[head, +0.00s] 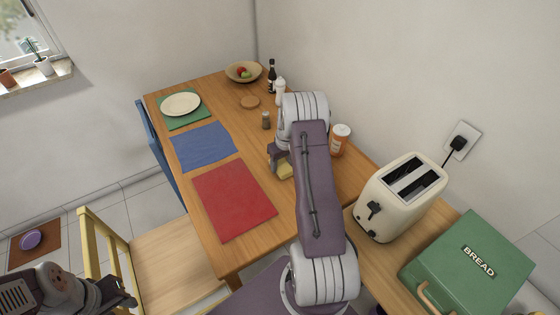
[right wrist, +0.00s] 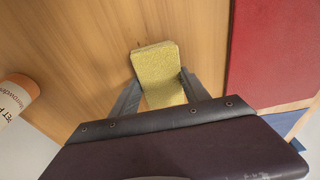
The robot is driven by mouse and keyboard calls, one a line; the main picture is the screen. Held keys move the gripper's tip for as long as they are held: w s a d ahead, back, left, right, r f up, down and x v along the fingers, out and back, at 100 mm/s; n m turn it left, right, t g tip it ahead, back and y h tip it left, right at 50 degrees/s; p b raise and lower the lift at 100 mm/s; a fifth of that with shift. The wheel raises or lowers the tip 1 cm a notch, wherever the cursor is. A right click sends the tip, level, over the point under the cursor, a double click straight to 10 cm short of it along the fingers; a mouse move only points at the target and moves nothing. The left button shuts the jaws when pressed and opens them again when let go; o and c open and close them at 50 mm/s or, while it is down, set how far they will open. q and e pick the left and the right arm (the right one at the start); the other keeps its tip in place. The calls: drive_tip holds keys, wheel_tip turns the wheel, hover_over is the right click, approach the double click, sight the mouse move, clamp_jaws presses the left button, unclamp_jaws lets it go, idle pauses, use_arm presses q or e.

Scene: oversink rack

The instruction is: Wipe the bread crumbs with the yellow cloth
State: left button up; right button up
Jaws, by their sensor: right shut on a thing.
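The yellow cloth (head: 285,172) looks like a folded, sponge-like block. My right gripper (head: 276,160) is shut on it over the wooden table (head: 222,87), beside the red mat. In the right wrist view the cloth (right wrist: 158,75) sits between the two fingers, low over the wood or touching it; I cannot tell which. I cannot make out bread crumbs clearly; the right arm hides part of the table. My left gripper (head: 112,298) is at the lower left of the head view, away from the table, its jaws unclear.
A red mat (head: 233,198), a blue mat (head: 203,146) and a plate (head: 181,104) line the table's left side. An orange jar (head: 340,139) and a pepper mill (head: 266,120) stand near the right arm. A toaster (head: 382,212) and green bread box (head: 470,262) are at right.

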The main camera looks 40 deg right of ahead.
sight(287, 171)
drive_tip(key=shift+s+a+f, duration=0.1)
drive_tip(key=shift+s, duration=0.85)
drive_tip(key=shift+s+a+f, duration=0.1)
drive_tip(key=shift+s, duration=0.85)
drive_tip(key=shift+s+a+r, duration=0.1)
drive_tip(key=shift+s, duration=0.8)
drive_tip(key=shift+s+a+r, duration=0.1)
drive_tip(key=shift+s, duration=0.8)
drive_tip(key=shift+f, duration=0.15)
drive_tip(key=shift+w, duration=0.4)
drive_tip(key=w, duration=0.2)
drive_tip(key=shift+w+d+p, duration=0.2)
drive_tip(key=shift+w+p, duration=0.15)
drive_tip(key=shift+w+d, duration=0.15)
drive_tip(key=shift+w, duration=1.8)
